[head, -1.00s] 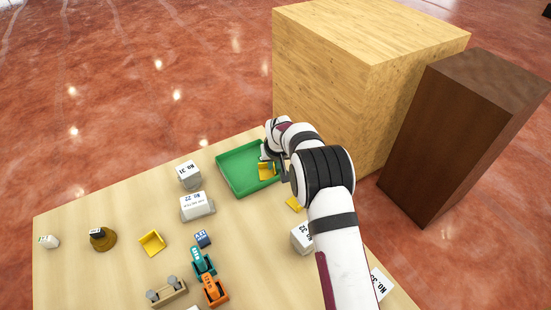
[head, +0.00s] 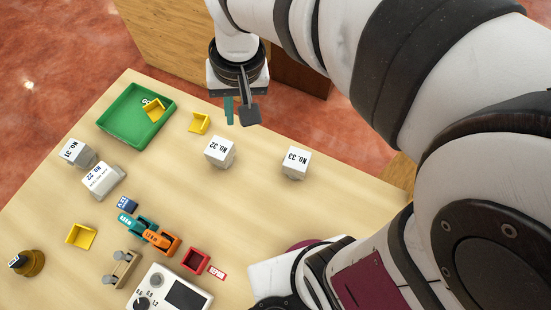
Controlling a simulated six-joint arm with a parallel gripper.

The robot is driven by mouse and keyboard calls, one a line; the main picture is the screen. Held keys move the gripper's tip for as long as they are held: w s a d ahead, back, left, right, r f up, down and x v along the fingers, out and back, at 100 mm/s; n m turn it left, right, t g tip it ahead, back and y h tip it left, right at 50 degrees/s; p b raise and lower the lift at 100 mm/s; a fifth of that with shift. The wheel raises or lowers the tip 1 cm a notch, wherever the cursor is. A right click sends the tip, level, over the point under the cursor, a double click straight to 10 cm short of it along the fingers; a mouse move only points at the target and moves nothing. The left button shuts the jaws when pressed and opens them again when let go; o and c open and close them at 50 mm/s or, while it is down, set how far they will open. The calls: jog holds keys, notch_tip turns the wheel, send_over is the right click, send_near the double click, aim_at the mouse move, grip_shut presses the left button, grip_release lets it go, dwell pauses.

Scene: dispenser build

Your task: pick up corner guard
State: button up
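Three yellow corner guards show in the head view. One corner guard (head: 200,123) lies on the table just right of the green tray (head: 108,126). A second corner guard (head: 154,109) rests inside the tray. A third corner guard (head: 81,237) lies at the lower left of the table. My gripper (head: 239,111) hangs above the table, to the right of the nearest corner guard and apart from it. Its two fingers, one teal and one grey, stand apart with nothing seen between them.
White blocks No. 32 (head: 220,151) and No. 33 (head: 295,163) stand below and right of my gripper. Blocks No. 31 (head: 77,153) and No. 22 (head: 103,181) stand below the tray. Teal and orange tools, a red bin (head: 196,261) and a meter (head: 169,293) crowd the front.

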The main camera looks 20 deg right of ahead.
jog(key=s+d+f+m, duration=0.1)
jog(key=s, duration=0.7)
jog(key=s+d+f+m+g, duration=0.1)
jog(key=s+m, duration=0.1)
jog(key=s, duration=0.6)
jog(key=shift+s+d+m+y, duration=0.2)
jog(key=shift+d+m+y, duration=0.1)
jog(key=shift+d+y, duration=0.1)
jog(key=o, duration=0.4)
jog(key=m+h, duration=0.1)
jog(key=h, duration=0.1)
send_over(205, 119)
notch_tip(205, 119, down, 6)
jog(key=f, duration=1.5)
jog(key=shift+s, duration=0.2)
